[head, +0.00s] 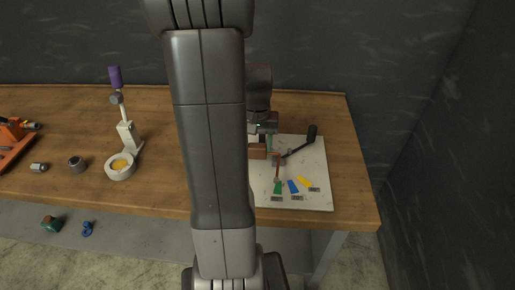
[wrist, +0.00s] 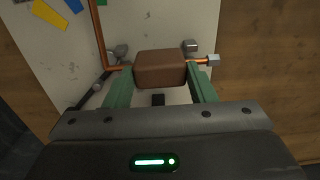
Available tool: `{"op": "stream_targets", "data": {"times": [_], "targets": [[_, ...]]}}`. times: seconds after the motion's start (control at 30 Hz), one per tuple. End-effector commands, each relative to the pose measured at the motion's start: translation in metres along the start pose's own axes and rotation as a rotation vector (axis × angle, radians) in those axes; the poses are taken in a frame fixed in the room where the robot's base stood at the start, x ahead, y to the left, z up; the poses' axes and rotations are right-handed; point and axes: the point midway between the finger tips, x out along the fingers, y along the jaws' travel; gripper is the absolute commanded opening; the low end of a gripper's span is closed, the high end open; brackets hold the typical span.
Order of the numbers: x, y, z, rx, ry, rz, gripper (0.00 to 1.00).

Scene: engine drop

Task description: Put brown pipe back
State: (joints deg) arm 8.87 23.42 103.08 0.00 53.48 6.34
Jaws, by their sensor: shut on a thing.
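A thin copper-brown pipe (wrist: 97,32) runs down the white panel at left in the wrist view and bends toward my gripper (wrist: 160,84). A brown rounded block (wrist: 160,67) sits between my two green fingers, which are shut on it. Copper-coloured pipe also shows right of the block, ending in a grey fitting; whether it runs through the block is hidden. In the head view the brown block (head: 258,152) and a reddish pipe (head: 277,166) are over the panel (head: 308,169). My arm hides part of the panel's left side.
A dark-handled lever (head: 303,143) stands on the panel, with green, blue and yellow tags (head: 304,181) near its front edge. At left on the wooden table (head: 158,183) are a white ring (head: 120,167), a purple-topped stand (head: 115,77) and small metal parts. A wall is right.

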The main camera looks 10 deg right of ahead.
Motion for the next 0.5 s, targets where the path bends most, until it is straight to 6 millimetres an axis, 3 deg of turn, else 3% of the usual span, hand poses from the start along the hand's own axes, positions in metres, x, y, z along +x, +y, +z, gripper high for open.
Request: {"op": "stream_targets", "data": {"times": [0.2,0.5], "targets": [[0.021,0.0,0.0,0.0,-0.002,0.0,0.19],[0.024,0.0,0.0,0.0,0.0,0.0,0.19]]}}
